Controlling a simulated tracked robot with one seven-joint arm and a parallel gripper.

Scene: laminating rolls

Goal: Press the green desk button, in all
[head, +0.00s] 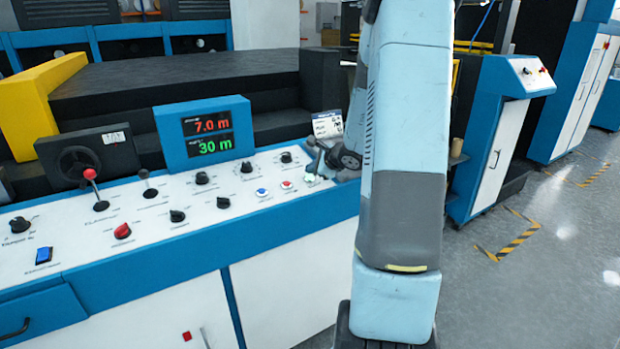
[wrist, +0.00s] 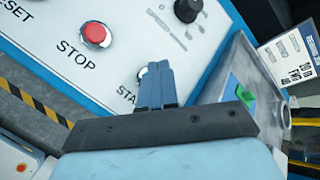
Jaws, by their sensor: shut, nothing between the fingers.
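The desk (head: 215,215) has a row of small buttons at its right end. The button at the right of that row looks greenish (head: 309,178), just under my gripper (head: 316,168). In the wrist view, my gripper (wrist: 155,72) is shut and empty, its fingertips together over the button beside the partly covered "STA" label. Only a pale rim of this button (wrist: 142,71) shows; its cap is hidden by the fingers. I cannot tell whether the fingertips touch it or how far it is pressed.
A red STOP button (wrist: 96,34) sits beside the fingers in the wrist view. A black knob (wrist: 187,10) is further up. The desk display (head: 208,134) reads 7.0 m and 30 m. A small card (head: 327,123) stands behind my gripper. Open floor lies at the right.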

